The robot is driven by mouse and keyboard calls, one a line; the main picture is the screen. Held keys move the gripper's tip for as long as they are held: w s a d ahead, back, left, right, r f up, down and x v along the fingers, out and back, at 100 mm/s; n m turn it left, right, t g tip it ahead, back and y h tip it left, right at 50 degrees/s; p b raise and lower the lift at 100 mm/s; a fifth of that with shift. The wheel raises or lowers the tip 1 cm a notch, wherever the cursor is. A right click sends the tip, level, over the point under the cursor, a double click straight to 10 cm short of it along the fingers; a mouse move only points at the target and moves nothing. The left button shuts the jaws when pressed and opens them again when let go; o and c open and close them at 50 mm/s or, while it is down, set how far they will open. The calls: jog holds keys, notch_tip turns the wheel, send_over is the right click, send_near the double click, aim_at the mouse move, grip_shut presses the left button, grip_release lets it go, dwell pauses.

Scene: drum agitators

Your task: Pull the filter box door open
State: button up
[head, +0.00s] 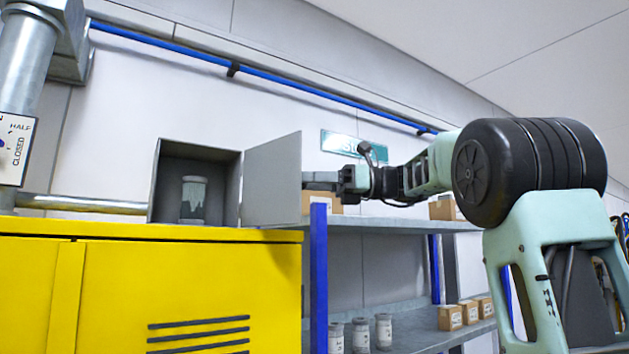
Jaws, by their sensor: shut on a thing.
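The filter box (154,190) is a grey open-fronted box on top of a yellow cabinet, left of centre in the head view. Its flat grey door (272,181) stands swung out at the box's right side, so the inside shows. A pale filter cartridge (193,196) stands upright inside. My gripper (308,181) reaches in from the right and is shut at the door's outer edge. The handle it grips is hidden behind the door or between the fingers.
The yellow cabinet (130,290) fills the lower left. A shelf unit with blue posts (319,275) stands to its right, holding cartons (449,317) and several small jars (361,334). A blue pipe (290,86) runs along the wall above. A galvanised duct (27,55) is at upper left.

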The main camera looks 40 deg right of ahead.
jog(key=shift+w+d+f, duration=0.15)
jog(key=shift+w+f, duration=0.1)
jog(key=shift+f, duration=0.15)
jog(key=b+v, duration=0.5)
jog(key=v, duration=1.2)
jog(key=shift+s+r, duration=0.3)
jog(key=shift+s, duration=0.2)
jog(key=shift+w, duration=0.1)
